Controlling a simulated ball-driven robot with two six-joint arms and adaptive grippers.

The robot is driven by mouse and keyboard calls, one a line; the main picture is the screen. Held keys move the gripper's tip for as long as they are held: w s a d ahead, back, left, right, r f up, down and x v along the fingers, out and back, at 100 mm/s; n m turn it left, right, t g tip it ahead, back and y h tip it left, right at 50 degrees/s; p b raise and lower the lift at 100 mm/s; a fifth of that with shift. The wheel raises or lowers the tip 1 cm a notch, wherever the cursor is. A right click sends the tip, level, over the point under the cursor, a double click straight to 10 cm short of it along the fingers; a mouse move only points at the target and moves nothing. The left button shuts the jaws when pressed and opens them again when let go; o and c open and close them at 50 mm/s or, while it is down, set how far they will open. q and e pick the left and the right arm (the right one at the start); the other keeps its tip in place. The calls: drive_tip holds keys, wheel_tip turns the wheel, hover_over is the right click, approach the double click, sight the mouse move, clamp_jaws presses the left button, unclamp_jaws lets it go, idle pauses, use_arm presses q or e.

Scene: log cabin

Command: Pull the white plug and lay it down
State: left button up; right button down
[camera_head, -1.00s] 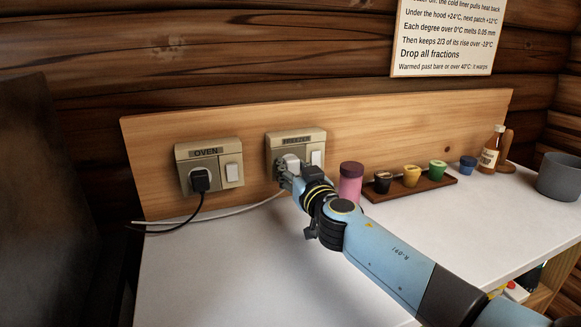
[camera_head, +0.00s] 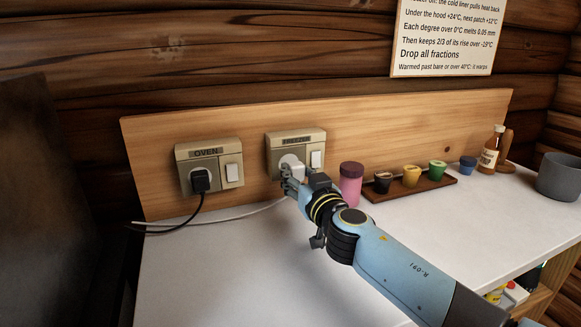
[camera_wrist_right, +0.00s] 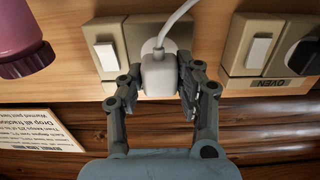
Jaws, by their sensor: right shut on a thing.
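The white plug (camera_head: 298,173) is at the FREEZER outlet (camera_head: 277,143) on the wooden backboard. My right gripper (camera_head: 291,182) is shut on it. In the wrist view the plug (camera_wrist_right: 160,77) sits between the two fingers of the right gripper (camera_wrist_right: 160,85), with its white cable (camera_wrist_right: 177,20) running off the top. The plug's body stands a little out from the round socket face. I cannot tell whether its pins are clear of the socket. My left gripper is not in view.
A black plug (camera_head: 200,181) sits in the OVEN outlet (camera_head: 222,155) to the left. A pink jar (camera_head: 351,184) stands close right of my right gripper. A wooden tray (camera_head: 412,189) with small cups lies farther right. The white counter (camera_head: 230,265) in front is mostly clear.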

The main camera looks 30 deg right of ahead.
sight(298, 175)
drive_tip(key=shift+v, duration=1.5)
drive_tip(key=shift+b+v, duration=0.7)
drive_tip(key=shift+v, duration=1.8)
drive_tip(key=shift+f+b, duration=0.65)
drive_tip(key=shift+b, duration=0.1)
drive_tip(key=c, duration=0.8)
unclamp_jaws()
